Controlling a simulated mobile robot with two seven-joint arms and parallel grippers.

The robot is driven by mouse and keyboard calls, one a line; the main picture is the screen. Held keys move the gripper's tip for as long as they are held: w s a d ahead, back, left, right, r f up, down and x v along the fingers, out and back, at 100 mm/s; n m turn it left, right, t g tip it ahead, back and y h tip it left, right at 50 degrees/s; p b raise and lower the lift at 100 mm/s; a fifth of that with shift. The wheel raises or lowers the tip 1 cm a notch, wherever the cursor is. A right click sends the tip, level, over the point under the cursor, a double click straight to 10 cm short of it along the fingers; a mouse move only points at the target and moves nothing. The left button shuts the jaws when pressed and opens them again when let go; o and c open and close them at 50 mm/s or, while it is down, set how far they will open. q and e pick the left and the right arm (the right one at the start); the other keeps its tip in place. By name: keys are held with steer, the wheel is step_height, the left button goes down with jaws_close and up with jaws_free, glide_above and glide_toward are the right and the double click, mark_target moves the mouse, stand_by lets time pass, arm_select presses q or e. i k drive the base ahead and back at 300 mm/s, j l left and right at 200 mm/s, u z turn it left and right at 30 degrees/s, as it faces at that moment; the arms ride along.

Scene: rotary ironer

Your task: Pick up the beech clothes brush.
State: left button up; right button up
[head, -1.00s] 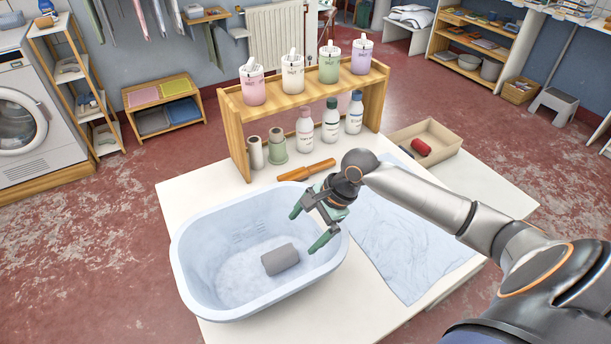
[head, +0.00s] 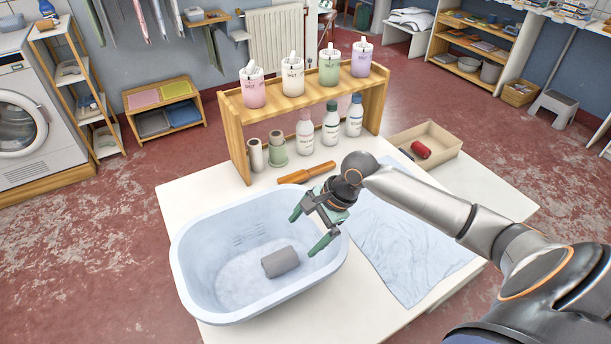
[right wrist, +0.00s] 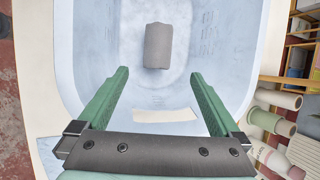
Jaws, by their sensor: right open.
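A long orange-brown wooden thing, which looks like the beech clothes brush (head: 307,172), lies on the white table behind the tub, in front of the wooden shelf. Whether it has bristles is too small to tell. My right gripper (head: 306,231) is open and empty over the right side of the pale blue tub (head: 190,245), nearer the camera than the brush. In the right wrist view my right gripper (right wrist: 160,75) shows two spread green fingers above the tub, with a grey roll (right wrist: 158,46) beyond them. The brush does not show there. My left gripper is not in view.
The grey roll (head: 280,262) lies inside the tub. A wooden shelf (head: 238,140) with jars on top and bottles below stands behind the brush. A pale cloth (head: 405,245) covers the table's right part. A tray (head: 446,138) holds a red roll (head: 421,149).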

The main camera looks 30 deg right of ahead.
mark_target(303, 177)
steer(key=i+j+z, duration=0.15)
steer(key=j, duration=0.35)
steer(key=j+z, duration=0.2)
steer(key=j, duration=0.3)
steer(key=i+j+z, duration=0.15)
steer(key=j, duration=0.35)
steer(key=i+j+u, duration=0.2)
steer(key=i+j+z, duration=0.45)
steer(key=j, duration=0.2)
steer(key=j+z, duration=0.2)
steer(key=j, duration=0.15)
steer(key=i+j+z, duration=0.25)
steer(key=j, duration=0.15)
steer(key=j+z, duration=0.2)
steer(key=j, duration=0.2)
